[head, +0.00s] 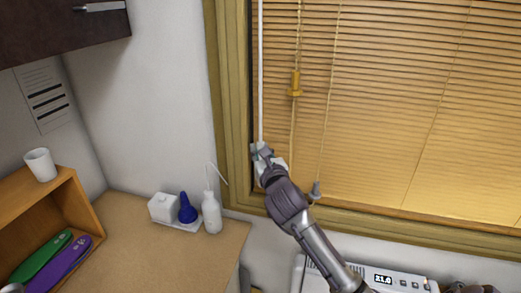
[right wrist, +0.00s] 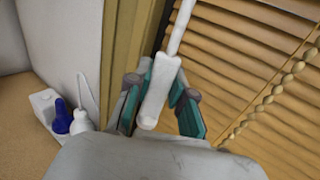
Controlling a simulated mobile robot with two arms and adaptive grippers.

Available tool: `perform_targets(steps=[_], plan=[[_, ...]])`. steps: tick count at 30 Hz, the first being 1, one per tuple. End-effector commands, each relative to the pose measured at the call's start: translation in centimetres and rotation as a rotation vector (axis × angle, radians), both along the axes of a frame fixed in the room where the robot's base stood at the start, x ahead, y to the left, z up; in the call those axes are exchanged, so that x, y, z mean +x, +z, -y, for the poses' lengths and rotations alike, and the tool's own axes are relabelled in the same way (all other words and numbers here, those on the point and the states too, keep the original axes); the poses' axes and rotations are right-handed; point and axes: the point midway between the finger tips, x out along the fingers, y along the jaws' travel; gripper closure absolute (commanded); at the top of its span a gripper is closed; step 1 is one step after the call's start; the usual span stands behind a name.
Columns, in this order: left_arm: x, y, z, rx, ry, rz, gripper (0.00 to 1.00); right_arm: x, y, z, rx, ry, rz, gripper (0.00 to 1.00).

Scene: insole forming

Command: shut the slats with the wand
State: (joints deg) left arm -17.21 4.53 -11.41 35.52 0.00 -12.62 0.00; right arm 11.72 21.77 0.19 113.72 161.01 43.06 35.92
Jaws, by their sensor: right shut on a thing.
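The wooden slatted blind (head: 400,100) fills the window at the right in the head view, and its slats (right wrist: 240,60) also show in the right wrist view. The thin white wand (head: 261,70) hangs at the blind's left edge beside the frame. My right gripper (head: 264,155) is at the wand's lower end, its fingers on either side of it. In the right wrist view the wand's thick white handle (right wrist: 158,90) sits between the teal finger pads. My left gripper is not clearly in view.
A yellow cord tassel (head: 295,85) and a grey one (head: 315,190) hang right of the wand. A beaded cord (right wrist: 270,95) runs near my right gripper. Bottles on a small tray (head: 184,226) stand on the counter at left. A white device (head: 410,283) is below the sill.

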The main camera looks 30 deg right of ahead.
Motion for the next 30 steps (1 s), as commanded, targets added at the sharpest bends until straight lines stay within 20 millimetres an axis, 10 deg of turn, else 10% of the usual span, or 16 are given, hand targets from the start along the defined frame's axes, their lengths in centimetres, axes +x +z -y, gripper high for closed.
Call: perform_targets(steps=[2,3,8,20,30], plan=[[0.0,0.0,0.0,0.0,0.0,0.0,0.0,0.0,0.1,0.0,-0.002,-0.001,0.002,1.0],[0.0,0.0,0.0,0.0,0.0,0.0,0.0,0.0,0.1,0.0,-0.002,-0.001,0.002,0.77],[0.0,0.0,-0.1,0.001,-0.001,0.0,0.0,0.0,0.0,0.0,-0.001,-0.001,0.001,0.52],[0.0,0.0,-0.3,0.003,-0.002,0.0,0.0,-0.8,0.0,-0.3,0.0,0.0,0.0,0.52],[0.0,0.0,-0.1,0.001,-0.001,0.0,0.0,-7.2,-0.1,-2.4,0.001,0.0,-0.002,0.52]])
